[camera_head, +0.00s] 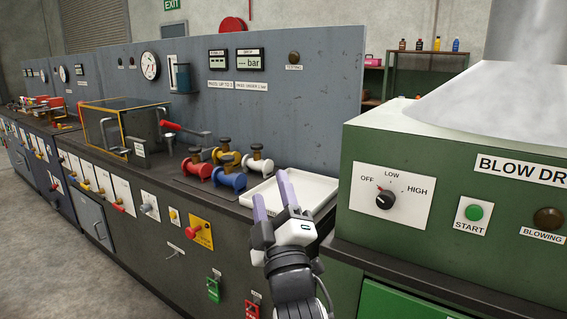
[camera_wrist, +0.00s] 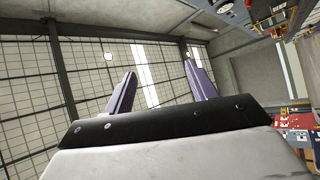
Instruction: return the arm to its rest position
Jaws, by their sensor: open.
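My gripper (camera_head: 272,204) is raised in front of the bench, with its two purple-grey fingers pointing up. In the head view it overlaps the white tray (camera_head: 318,190) and hides part of it. In the wrist view the fingers of my gripper (camera_wrist: 158,85) stand wide apart with nothing between them, so it is open and empty.
A green blow dryer cabinet (camera_head: 450,160) stands close on the right. Grey floor (camera_head: 60,270) is clear at the lower left.

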